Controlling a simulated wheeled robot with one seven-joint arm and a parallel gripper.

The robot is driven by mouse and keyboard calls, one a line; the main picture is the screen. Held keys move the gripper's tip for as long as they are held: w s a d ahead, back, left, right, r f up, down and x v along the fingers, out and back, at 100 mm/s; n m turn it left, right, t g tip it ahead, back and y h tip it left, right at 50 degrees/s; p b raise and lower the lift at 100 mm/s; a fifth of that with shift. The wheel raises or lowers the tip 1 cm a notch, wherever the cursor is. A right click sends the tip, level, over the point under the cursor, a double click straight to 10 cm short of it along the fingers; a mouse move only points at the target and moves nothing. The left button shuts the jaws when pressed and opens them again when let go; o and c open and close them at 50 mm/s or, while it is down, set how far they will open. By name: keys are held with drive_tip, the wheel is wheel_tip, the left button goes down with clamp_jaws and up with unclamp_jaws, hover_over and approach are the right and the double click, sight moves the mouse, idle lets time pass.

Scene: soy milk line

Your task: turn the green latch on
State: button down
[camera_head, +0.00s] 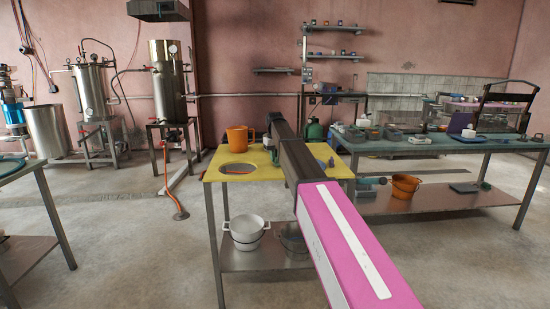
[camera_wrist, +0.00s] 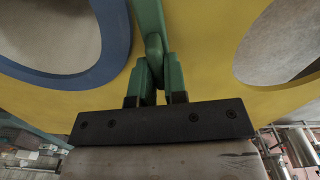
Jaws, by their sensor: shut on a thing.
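The green latch (camera_wrist: 150,18) is at the top middle of the wrist view, a green bar with a rounded end, over a yellow surface (camera_wrist: 205,50). How far the latch is turned cannot be told. In the head view my arm reaches over the yellow tabletop (camera_head: 217,165) and hides the gripper and the latch.
In the wrist view a blue ring (camera_wrist: 119,45) borders a round opening at left, with another opening at right. A green-topped bench (camera_head: 400,146) with several items stands at right.

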drive_tip(key=n, duration=0.6)
drive_tip(key=shift+s+a, duration=0.1)
drive_tip(key=shift+a, duration=0.15)
drive_tip(key=n, duration=0.7)
drive_tip(key=shift+s+a, duration=0.1)
drive_tip(key=shift+s, duration=0.1)
drive_tip(key=shift+r, duration=0.1)
drive_tip(key=c, duration=1.2)
unclamp_jaws()
drive_tip(key=shift+o, duration=0.2)
wheel_tip(320, 180, up, 11)
